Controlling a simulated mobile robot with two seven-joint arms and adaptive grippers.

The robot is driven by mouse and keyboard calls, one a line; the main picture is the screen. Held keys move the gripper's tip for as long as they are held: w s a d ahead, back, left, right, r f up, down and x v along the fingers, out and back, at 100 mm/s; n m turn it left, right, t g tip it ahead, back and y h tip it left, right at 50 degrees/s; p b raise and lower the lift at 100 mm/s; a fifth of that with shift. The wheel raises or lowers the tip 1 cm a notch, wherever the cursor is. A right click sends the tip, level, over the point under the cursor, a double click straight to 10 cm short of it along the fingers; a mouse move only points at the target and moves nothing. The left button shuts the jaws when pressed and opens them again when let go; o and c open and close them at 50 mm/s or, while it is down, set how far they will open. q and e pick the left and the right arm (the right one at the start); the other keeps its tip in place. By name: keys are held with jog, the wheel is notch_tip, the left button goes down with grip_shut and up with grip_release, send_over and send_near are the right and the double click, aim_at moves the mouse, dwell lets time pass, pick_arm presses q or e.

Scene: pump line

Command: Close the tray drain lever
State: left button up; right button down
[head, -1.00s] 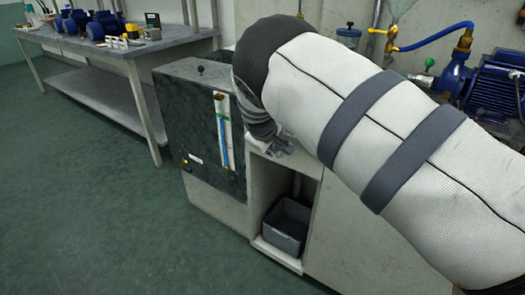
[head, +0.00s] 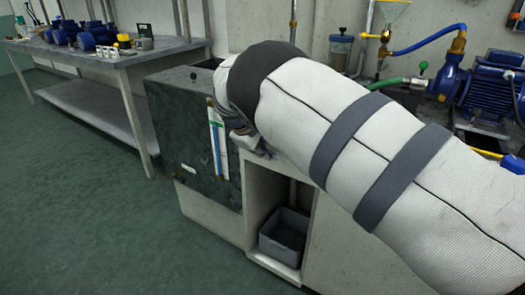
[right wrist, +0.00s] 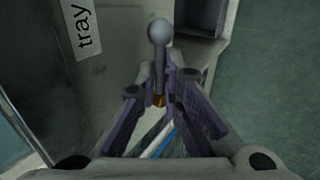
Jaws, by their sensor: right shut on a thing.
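In the right wrist view, the lever (right wrist: 160,32) has a grey ball knob on a thin stem, with a brass-coloured part low on the stem. The label "tray" (right wrist: 83,28) is on the pale surface beside it. My right gripper (right wrist: 161,84) is shut on the lever's stem, with the knob standing out beyond the fingertips. In the head view, my right arm covers most of the right gripper (head: 264,152), which is at the top edge of the pale cabinet; the lever is hidden there. My left gripper is not in view.
A dark tank (head: 195,130) with a sight gauge stands left of my arm. A grey bin (head: 284,236) sits in the cabinet opening below. A workbench (head: 100,58) with blue motors is at the back left. A blue pump (head: 492,88) stands at right. The floor at left is clear.

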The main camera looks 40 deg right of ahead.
jog(key=c, duration=2)
grip_release()
jog(key=v, duration=1.2)
jog(key=shift+d, duration=0.1)
